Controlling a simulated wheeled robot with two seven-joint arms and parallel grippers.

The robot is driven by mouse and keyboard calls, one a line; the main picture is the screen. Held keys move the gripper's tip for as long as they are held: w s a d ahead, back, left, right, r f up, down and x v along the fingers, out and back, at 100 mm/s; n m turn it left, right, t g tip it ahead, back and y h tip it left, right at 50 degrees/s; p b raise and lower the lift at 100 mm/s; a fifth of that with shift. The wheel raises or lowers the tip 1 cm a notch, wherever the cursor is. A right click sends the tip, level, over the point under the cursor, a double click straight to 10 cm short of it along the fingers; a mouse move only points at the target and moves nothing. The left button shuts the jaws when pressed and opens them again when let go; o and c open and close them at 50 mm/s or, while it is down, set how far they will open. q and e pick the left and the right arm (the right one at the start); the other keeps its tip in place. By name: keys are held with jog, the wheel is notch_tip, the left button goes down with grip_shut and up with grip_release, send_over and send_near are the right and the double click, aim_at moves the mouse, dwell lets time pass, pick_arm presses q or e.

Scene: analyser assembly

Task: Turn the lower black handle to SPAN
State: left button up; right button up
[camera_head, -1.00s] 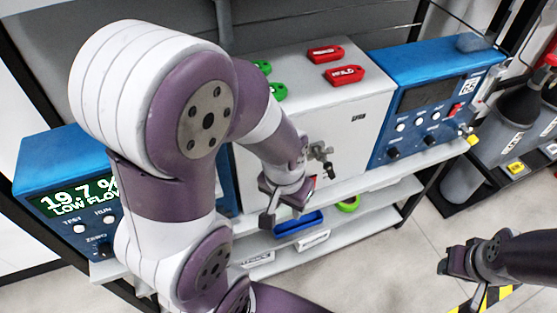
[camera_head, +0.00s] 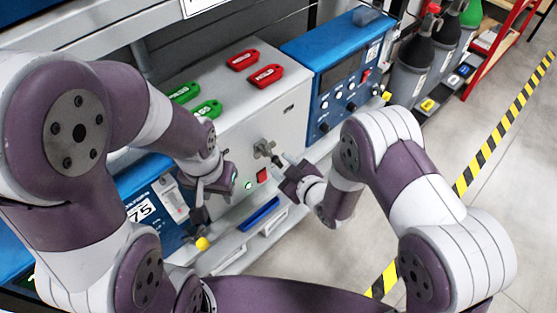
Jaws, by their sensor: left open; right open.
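A metal valve fitting (camera_head: 264,148) with a small dark handle sticks out from the front of the white cabinet (camera_head: 222,143). The handle's lower part is close to my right gripper and partly covered, so I cannot tell its direction. No SPAN label is readable. My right gripper (camera_head: 283,169) is open, just right of and below the fitting; I cannot tell whether it touches the handle. My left gripper (camera_head: 213,203) is open and empty in front of the cabinet's lower left, apart from the fitting.
Blue analysers stand on both sides of the cabinet: right (camera_head: 338,70) and left (camera_head: 150,183), the left mostly behind my arm. Red tags (camera_head: 265,76) and green tags (camera_head: 207,110) lie on top. A blue tray (camera_head: 259,214) sits below. Floor at right is open.

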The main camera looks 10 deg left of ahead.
jog(key=shift+x, duration=1.05)
grip_shut()
jog(key=n+b, duration=0.1)
jog(key=n+t+b, duration=0.1)
jog(key=b, duration=0.1)
jog(key=shift+w+d+t+h, duration=0.3)
jog(key=shift+w, duration=0.05)
jog(key=shift+d+r+n+b, duration=0.1)
jog(key=shift+r+n+b, duration=0.15)
jog(key=shift+n, duration=0.25)
jog(key=shift+r, duration=0.1)
grip_release()
jog(key=v, duration=1.2)
jog(key=shift+s+b, duration=0.35)
jog(key=shift+b, duration=0.1)
